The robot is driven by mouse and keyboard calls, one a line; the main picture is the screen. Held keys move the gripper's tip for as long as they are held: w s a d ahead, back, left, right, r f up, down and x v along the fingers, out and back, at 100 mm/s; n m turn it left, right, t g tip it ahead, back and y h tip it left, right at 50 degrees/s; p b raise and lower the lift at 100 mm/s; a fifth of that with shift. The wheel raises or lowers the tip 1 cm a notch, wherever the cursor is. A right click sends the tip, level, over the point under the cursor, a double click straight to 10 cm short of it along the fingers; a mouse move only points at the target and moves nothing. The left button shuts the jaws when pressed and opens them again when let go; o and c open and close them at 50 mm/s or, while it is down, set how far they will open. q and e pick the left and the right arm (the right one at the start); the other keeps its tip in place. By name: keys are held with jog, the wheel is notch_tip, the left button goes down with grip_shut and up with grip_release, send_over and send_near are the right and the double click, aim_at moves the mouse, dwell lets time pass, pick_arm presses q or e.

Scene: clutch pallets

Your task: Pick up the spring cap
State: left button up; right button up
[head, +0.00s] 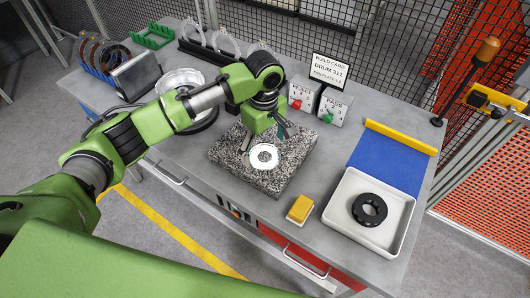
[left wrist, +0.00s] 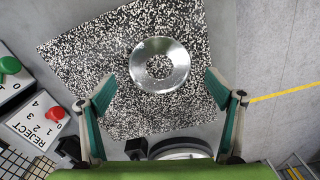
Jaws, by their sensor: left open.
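The spring cap appears to be the shiny silver ring (head: 264,157) with a round hole, lying flat on the speckled granite block (head: 235,165). In the left wrist view the silver ring (left wrist: 160,65) lies ahead of the fingertips, roughly centred between them. My left gripper (head: 280,130) is above the granite block, over the ring's far side. In the left wrist view my left gripper (left wrist: 160,91) has its green-padded fingers spread wide, with nothing between them. My right gripper is out of view.
REJECT (head: 302,93) and PASS (head: 333,107) boxes with buttons stand behind the block. A yellow block (head: 300,209) lies in front, right. A white tray (head: 398,242) with a black ring (head: 370,209) and a blue mat (head: 385,163) are at the right.

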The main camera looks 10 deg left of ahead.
pick_arm(q)
jog(key=shift+f, duration=0.9)
jog(key=shift+f+p, duration=0.25)
jog(key=shift+p, duration=0.4)
jog(key=c, duration=1.4)
jog(key=shift+o, duration=0.2)
